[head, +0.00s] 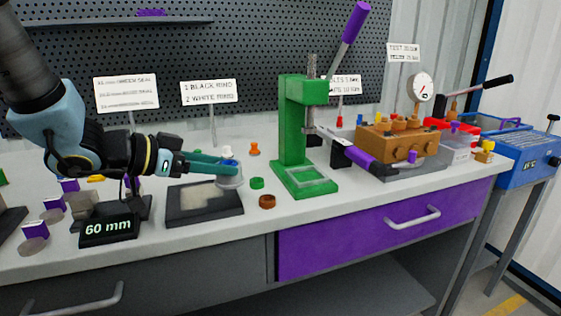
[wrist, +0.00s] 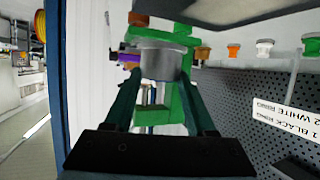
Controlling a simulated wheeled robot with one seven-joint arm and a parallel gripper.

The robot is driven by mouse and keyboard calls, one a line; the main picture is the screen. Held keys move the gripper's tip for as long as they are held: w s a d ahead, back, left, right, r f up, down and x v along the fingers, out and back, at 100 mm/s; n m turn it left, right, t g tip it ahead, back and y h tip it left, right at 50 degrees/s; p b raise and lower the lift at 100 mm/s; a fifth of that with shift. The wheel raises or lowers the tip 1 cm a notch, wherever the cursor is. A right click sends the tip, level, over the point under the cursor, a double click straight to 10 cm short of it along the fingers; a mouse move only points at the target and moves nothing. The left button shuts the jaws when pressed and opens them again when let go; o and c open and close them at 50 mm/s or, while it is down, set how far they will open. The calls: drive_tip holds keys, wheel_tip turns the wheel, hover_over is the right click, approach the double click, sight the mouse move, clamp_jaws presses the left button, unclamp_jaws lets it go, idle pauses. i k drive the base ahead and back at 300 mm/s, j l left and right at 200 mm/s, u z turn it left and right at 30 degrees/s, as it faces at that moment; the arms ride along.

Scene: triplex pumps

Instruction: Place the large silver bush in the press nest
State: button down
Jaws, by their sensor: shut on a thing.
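The large silver bush (head: 231,182) is held in my gripper (head: 232,168), which is shut on it, above the right rear part of a dark tray with a pale pad. In the wrist view the bush (wrist: 160,66) is a grey cylinder between the two dark green fingers. The green press (head: 292,125) stands to the right of the bush, with a purple-handled lever on top. The press nest (head: 306,182) is on its base and looks empty; the bush is apart from it. The press also shows behind the bush in the wrist view (wrist: 160,116).
An orange part (head: 254,149) stands behind. A purple-handled lever (head: 368,160) and a brown pump block (head: 397,142) are right of the press. A 60 mm display (head: 108,228) is at left.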

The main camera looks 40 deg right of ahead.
sight(307, 177)
drive_tip(key=k+l+u, duration=0.45)
drive_tip(key=l, duration=0.3)
drive_tip(key=k+l+u, duration=0.95)
drive_tip(key=k, duration=0.15)
drive_tip(key=k+l+u, duration=0.15)
drive_tip(key=k+u, duration=0.35)
drive_tip(key=k, duration=0.15)
